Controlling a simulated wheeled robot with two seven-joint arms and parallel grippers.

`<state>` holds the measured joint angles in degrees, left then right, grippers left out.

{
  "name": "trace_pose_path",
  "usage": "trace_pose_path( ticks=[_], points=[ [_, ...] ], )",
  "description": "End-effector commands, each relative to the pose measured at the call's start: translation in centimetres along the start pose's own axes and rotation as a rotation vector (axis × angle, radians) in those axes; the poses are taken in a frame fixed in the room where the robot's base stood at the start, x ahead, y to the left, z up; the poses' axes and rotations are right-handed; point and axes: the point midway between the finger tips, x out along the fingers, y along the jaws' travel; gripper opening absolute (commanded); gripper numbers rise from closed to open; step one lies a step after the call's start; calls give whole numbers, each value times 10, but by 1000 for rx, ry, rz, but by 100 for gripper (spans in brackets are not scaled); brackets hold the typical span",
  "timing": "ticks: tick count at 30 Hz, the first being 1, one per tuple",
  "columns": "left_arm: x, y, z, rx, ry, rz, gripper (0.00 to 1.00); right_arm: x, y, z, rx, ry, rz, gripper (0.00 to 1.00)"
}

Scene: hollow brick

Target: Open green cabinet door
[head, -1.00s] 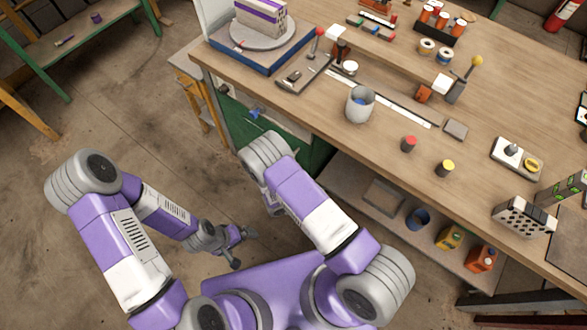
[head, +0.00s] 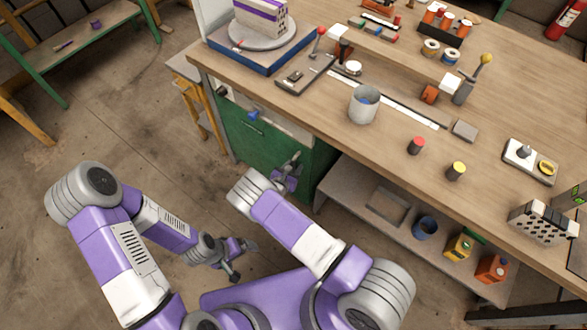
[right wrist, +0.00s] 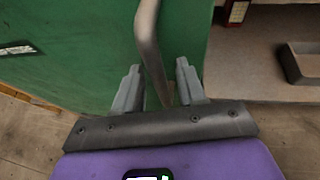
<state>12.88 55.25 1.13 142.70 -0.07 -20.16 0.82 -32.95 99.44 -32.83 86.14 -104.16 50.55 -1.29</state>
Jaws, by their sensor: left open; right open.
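The green cabinet door (head: 255,143) is under the left part of the workbench and looks shut. Its green face also fills the left of the right wrist view (right wrist: 75,50). A grey metal handle bar (right wrist: 148,38) runs down in front of the green face in that view. My right gripper (head: 288,168) is open at the door's right part; its two fingers (right wrist: 160,85) stand either side of the bar's lower part, not visibly closed on it. My left gripper (head: 243,258) is open and empty, low over the floor, away from the cabinet.
The wooden workbench top (head: 310,105) overhangs the cabinet and carries tools and a grey cup (head: 364,104). A lower shelf (head: 345,190) right of the cabinet holds a tray, blue cup and bottles. A yellow stool (head: 205,110) stands left. Floor before the door is clear.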

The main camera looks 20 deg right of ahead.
Motion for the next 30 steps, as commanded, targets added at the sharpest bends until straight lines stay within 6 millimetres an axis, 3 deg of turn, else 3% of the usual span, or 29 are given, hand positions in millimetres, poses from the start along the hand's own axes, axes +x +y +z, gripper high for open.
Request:
trace_pose_path(
  ticks=[8, 15, 16, 30],
  points=[
    [0, 0, 0, 0, 0, 0, 100, 2, 0, 0, 0, 1, -1, 39],
    [0, 0, 0, 0, 0, 0, 100, 1, 0, 0, 0, 1, -1, 2],
    [0, 0, 0, 0, 0, 0, 100, 1, 0, 0, 0, 1, -1, 0],
    [0, 0, 0, 0, 0, 0, 100, -6, -4, -3, 5, 1, -14, 0]
  ],
)
